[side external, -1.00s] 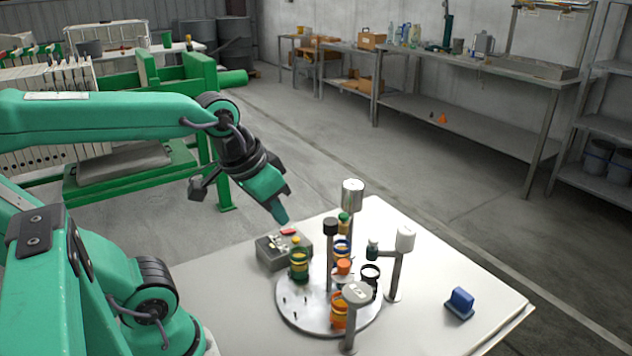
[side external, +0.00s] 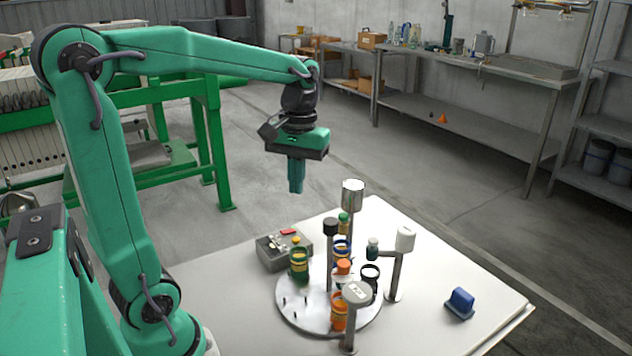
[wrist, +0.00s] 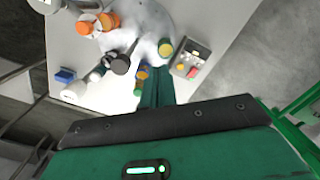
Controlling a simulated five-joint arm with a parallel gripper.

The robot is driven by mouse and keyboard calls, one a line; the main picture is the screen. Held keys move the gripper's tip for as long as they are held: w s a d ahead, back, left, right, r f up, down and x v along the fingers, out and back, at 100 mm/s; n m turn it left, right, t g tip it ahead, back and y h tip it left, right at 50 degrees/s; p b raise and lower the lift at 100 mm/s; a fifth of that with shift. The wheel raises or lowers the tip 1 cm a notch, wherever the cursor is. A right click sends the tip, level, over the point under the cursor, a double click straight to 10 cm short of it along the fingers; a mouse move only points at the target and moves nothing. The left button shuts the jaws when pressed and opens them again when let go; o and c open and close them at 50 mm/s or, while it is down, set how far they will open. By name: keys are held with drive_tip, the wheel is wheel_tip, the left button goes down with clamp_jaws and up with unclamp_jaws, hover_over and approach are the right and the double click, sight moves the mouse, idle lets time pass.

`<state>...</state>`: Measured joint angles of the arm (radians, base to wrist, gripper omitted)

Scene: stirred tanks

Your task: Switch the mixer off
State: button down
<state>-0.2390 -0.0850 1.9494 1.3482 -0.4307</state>
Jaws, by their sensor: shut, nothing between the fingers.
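A grey control box (side external: 284,251) stands on the white table, with a red rocker or button (side external: 289,232) and a yellow knob (side external: 296,240) on top. The box also shows in the wrist view (wrist: 190,58), with a red part (wrist: 193,72) and a yellow part. Beside it is a round plate (side external: 300,318) carrying several coloured jars and posts with cylinder heads. My gripper (side external: 296,190) is shut and empty, pointing down well above the table's far side, apart from the box. Its fingers show in the wrist view (wrist: 157,88). I cannot read the switch state.
A tall post with a silver cylinder (side external: 353,192) and one with a white head (side external: 405,239) rise near the plate. A blue block (side external: 460,303) lies at the table's right. The table's front left (side external: 230,300) is clear.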

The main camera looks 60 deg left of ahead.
drive_tip(key=w+a+f+n+g+h, duration=0.2)
drive_tip(key=w+a+f+n+g, duration=0.25)
drive_tip(key=a, duration=0.25)
drive_tip(key=n+g+h, duration=0.2)
drive_tip(key=n, duration=0.3)
hover_over(287, 230)
drive_tip(key=w, duration=0.2)
wheel_tip(287, 230, down, 5)
drive_tip(key=shift+s+a+f, duration=0.15)
drive_tip(key=shift+s+f, duration=0.1)
drive_tip(key=shift+f, duration=0.05)
drive_tip(key=shift+f, duration=0.2)
drive_tip(key=shift+s+f, duration=0.25)
drive_tip(key=shift+f, duration=1.15)
drive_tip(key=shift+s+f, duration=0.2)
drive_tip(key=shift+f, duration=1.15)
drive_tip(key=shift+s+f, duration=0.25)
drive_tip(key=shift+f, duration=1.15)
drive_tip(key=shift+s+f, duration=0.1)
drive_tip(key=shift+f, duration=0.65)
drive_tip(key=shift+r, duration=0.1)
drive_tip(key=shift+r, duration=0.65)
